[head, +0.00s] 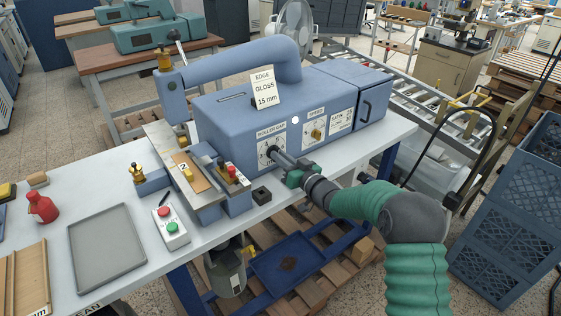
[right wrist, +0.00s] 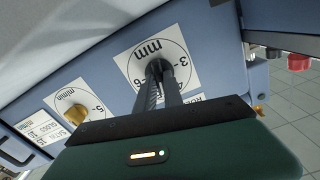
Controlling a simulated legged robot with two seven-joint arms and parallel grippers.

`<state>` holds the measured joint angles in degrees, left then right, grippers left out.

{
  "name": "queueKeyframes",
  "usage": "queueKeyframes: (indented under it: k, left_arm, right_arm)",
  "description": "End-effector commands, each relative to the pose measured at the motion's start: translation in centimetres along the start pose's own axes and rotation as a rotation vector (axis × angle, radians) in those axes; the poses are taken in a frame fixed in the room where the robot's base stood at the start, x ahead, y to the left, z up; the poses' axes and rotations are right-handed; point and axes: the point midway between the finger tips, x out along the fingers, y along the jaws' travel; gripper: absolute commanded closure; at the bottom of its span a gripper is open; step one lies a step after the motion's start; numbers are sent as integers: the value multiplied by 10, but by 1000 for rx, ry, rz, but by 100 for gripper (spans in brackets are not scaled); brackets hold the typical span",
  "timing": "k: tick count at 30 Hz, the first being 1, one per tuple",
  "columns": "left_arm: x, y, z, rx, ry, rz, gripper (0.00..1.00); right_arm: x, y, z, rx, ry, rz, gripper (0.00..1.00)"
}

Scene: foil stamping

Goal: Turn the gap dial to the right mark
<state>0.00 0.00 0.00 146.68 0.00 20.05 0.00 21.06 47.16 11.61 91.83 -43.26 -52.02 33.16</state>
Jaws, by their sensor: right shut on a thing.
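The roller gap dial is a dark knob on a white scale plate (head: 266,160) on the front of the blue machine (head: 225,123). My right gripper (head: 274,154) reaches it from the front right and is shut on the knob. In the right wrist view both fingers (right wrist: 158,78) close on the dark knob, and the scale plate (right wrist: 136,58) with "mm" and numbers shows around it. The fingers cover much of the knob, so I cannot tell where its pointer stands. My left gripper is not in view.
A speed dial with a yellow knob (head: 316,134) sits just right of the gap dial; a yellow knob also shows in the right wrist view (right wrist: 76,113). A card (head: 264,89) reads "EDGE GLOSS 15 mm". A button box (head: 170,227) and grey tray (head: 106,247) lie on the table.

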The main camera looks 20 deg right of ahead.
Motion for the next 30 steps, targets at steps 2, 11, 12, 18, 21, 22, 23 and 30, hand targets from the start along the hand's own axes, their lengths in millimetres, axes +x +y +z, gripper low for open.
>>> queueKeyframes:
  k: [2, 11, 12, 18, 21, 22, 23, 30]
  left_arm:
    - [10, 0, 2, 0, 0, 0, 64]
    - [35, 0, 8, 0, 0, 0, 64]
    - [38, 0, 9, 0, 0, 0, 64]
    - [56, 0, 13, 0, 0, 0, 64]
    - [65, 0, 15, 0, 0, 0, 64]
    - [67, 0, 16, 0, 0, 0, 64]
    - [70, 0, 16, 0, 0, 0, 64]
    - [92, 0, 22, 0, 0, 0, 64]
  right_arm:
    - [0, 2, 5, -71, -2, 2, 100]
    - [0, 0, 6, -357, -2, 1, 100]
    - [0, 0, 6, -396, -2, 1, 100]
    - [0, -1, 6, -586, -1, 1, 100]
    - [0, -1, 7, -681, -3, 2, 100]
    - [0, -1, 8, -709, -3, 2, 100]
    - [0, -1, 8, -738, -3, 1, 100]
    - [0, -2, 9, -966, -3, 0, 100]
